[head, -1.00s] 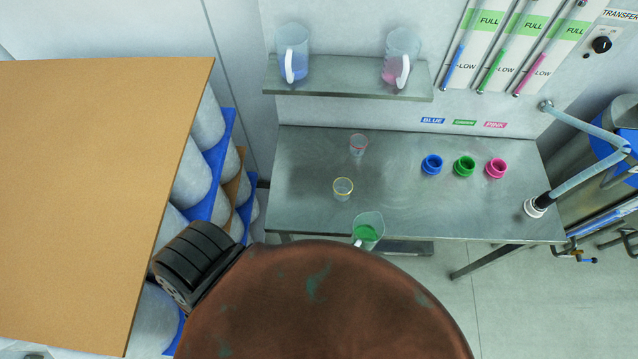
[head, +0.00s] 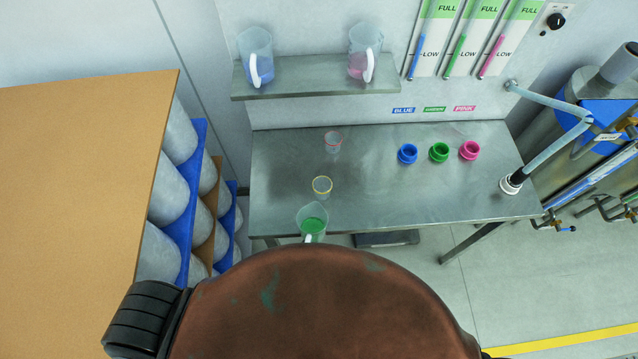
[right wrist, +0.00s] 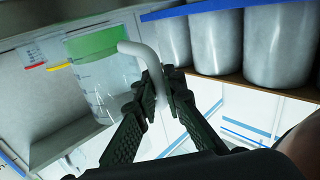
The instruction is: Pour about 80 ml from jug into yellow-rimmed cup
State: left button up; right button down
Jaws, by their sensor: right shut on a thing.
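The clear jug (head: 312,219) with green liquid is near the table's front edge in the head view, just in front of the yellow-rimmed cup (head: 322,186) and slightly left of it. The jug looks about upright, apart from the cup. The cup stands on the table and looks empty. In the right wrist view, my right gripper (right wrist: 160,80) is shut on the white handle of the jug (right wrist: 92,80), whose green liquid shows at the picture's top. My right gripper is hidden in the head view. My left gripper is in neither view.
A red-rimmed cup (head: 333,141) stands behind on the metal table (head: 400,195). Blue (head: 407,153), green (head: 439,152) and pink (head: 469,150) collars sit to the right. A shelf (head: 315,82) holds a blue jug (head: 256,58) and a pink jug (head: 363,55).

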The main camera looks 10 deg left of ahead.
aim_at(308, 237)
jog(key=shift+r, duration=0.15)
jog(key=shift+w+r+m+p, duration=0.3)
jog(key=shift+r+p, duration=0.3)
jog(key=shift+p, duration=0.4)
jog(key=w+r+m+p, duration=0.1)
jog(key=p, duration=0.2)
jog(key=w+r+m+g+h+p, duration=0.1)
jog(key=r+p, duration=0.1)
jog(key=p, duration=0.1)
jog(key=shift+w+r+m+g, duration=0.1)
jog(key=shift+w+m+g, duration=0.2)
jog(key=shift+w+r+m+g+h+p, duration=0.3)
jog(key=shift+w+r+m+h+p, duration=0.1)
jog(key=shift+w+p, duration=0.35)
jog(key=shift+w+r+m+g+h+p, duration=0.2)
jog(key=shift+w+r+m+g+p, duration=0.2)
jog(key=shift+w+m+g+p, duration=0.25)
jog(key=shift+w+r+m+g+h+p, duration=0.2)
jog(key=shift+w+r+m+g+p, duration=0.3)
jog(key=shift+w, duration=0.35)
jog(key=shift+w+r+m+g+h+p, duration=0.2)
jog(key=shift+w+r+m+g+p, duration=0.15)
jog(key=shift+w+m+p, duration=0.3)
jog(key=shift+w+a+r+m+g+p, duration=0.1)
jog(key=shift+w+r+m+g+p, duration=0.3)
jog(key=shift+w+r+g, duration=0.3)
